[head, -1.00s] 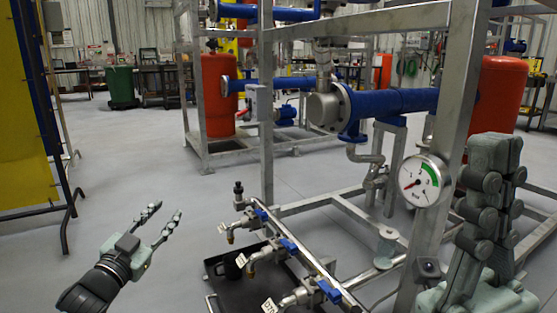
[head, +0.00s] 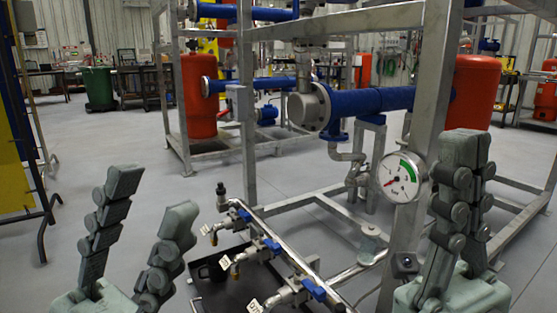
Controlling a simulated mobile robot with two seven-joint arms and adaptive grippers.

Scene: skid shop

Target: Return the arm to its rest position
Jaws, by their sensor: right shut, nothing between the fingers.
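My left gripper (head: 152,200) stands upright in the lower left of the head view, close to the camera. Its two grey-green fingers are spread apart with nothing between them. My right gripper (head: 467,150) stands upright at the lower right, in front of a steel frame post. Its fingers are together with nothing between them. The arm links below both grippers are out of view. Neither gripper appears to touch anything.
A steel skid frame (head: 250,160) carries a blue pipe (head: 375,101), a pressure gauge (head: 402,178) and a manifold with blue-handled valves (head: 268,244). A black tray (head: 235,291) lies below. A yellow panel (head: 14,180) is at left. Open grey floor (head: 105,135) lies between.

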